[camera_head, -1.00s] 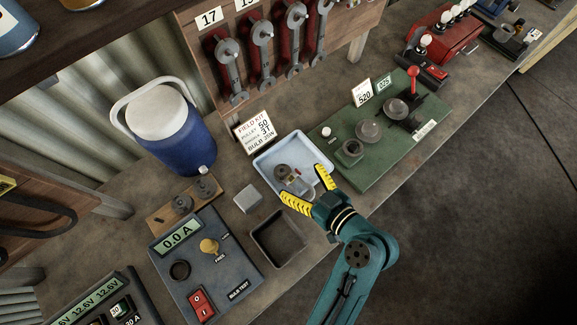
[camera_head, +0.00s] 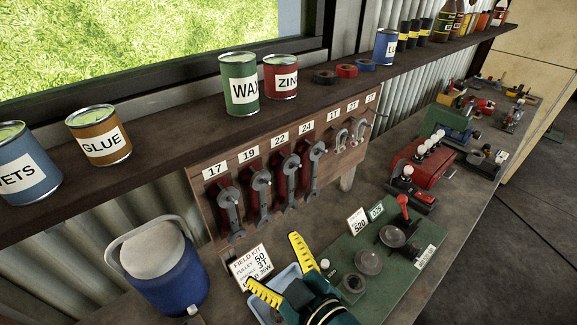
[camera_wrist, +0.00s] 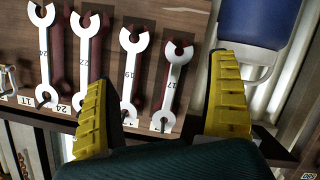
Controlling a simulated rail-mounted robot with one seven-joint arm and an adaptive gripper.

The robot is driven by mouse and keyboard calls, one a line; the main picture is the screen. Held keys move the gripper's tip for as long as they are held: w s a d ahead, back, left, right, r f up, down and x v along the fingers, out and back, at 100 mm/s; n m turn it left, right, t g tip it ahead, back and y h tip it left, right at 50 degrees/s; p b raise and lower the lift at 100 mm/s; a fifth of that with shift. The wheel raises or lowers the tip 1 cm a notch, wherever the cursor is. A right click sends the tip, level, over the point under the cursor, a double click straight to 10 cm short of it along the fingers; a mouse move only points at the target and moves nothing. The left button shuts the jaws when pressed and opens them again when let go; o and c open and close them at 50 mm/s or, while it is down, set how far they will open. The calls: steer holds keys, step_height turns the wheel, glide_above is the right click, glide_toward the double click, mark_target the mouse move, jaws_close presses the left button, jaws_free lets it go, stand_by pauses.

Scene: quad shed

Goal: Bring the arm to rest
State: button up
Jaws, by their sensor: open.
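My gripper (camera_head: 276,264) is at the bottom of the head view, its two yellow-and-black fingers spread apart with nothing between them. It appears in front of the light-blue tray (camera_head: 289,275), which it partly covers; the tray's contents are mostly hidden. In the wrist view my open gripper (camera_wrist: 160,75) points toward the wrench board, with hanging wrenches (camera_wrist: 130,70) beyond the fingers. The blue drum with a white lid (camera_wrist: 258,22) shows beyond the right finger. No contact with any of these is visible.
A field kit card (camera_head: 250,264) stands beside the tray. A green board (camera_head: 408,275) with round parts lies to the right. A shelf (camera_head: 190,122) with cans runs above the wrench board (camera_head: 207,193). A red box (camera_head: 425,160) stands farther along the bench.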

step_height(320, 180, up, 14)
steer(key=d+m+t+h, duration=0.1)
steer(key=m+t+h, duration=0.2)
steer(key=t, duration=0.2)
steer(key=s+d+r+m+t+h, duration=0.5)
steer(key=s+d+r+m+h, duration=0.15)
steer(key=d+r+m, duration=0.35)
step_height(320, 180, up, 27)
steer(key=a+p, duration=0.2)
steer(key=p, duration=2.4)
steer(key=shift+f+n+y+p, duration=0.15)
steer(key=shift+n+y+p, duration=0.2)
steer(key=shift+y, duration=0.1)
